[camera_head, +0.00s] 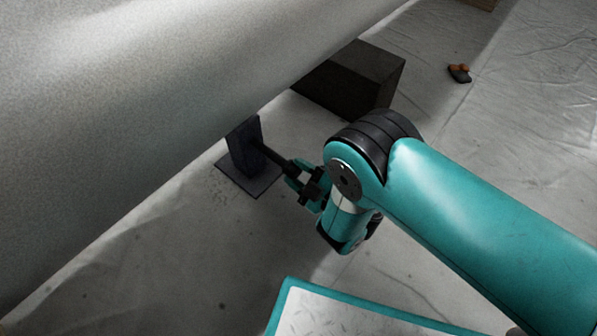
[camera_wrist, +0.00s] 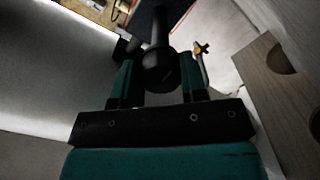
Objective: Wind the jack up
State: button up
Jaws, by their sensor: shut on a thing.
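The jack (camera_head: 246,145) is a dark upright post on a flat square base plate, standing on the sheeted floor at the lower edge of a large grey body. A dark crank handle (camera_head: 272,156) sticks out from the post towards my gripper (camera_head: 303,182). My gripper's teal fingers are shut on the handle's end. In the wrist view, the round black handle end (camera_wrist: 159,72) sits between the fingertips of my gripper (camera_wrist: 157,85). Part of the dark jack shows behind it, blurred and dim.
The large grey body (camera_head: 130,110) overhangs the left side. A dark box (camera_head: 360,80) stands behind the jack. A small dark and orange thing (camera_head: 459,73) lies on the floor farther back. A wooden piece with a round hole (camera_wrist: 285,90) is at the right in the wrist view.

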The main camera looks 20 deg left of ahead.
jog(key=shift+s+m, duration=0.1)
jog(key=shift+m, duration=0.4)
jog(key=o, duration=0.9)
jog(key=shift+d, duration=0.1)
jog(key=shift+p+v, duration=8.6)
jog(key=shift+p, duration=2.55)
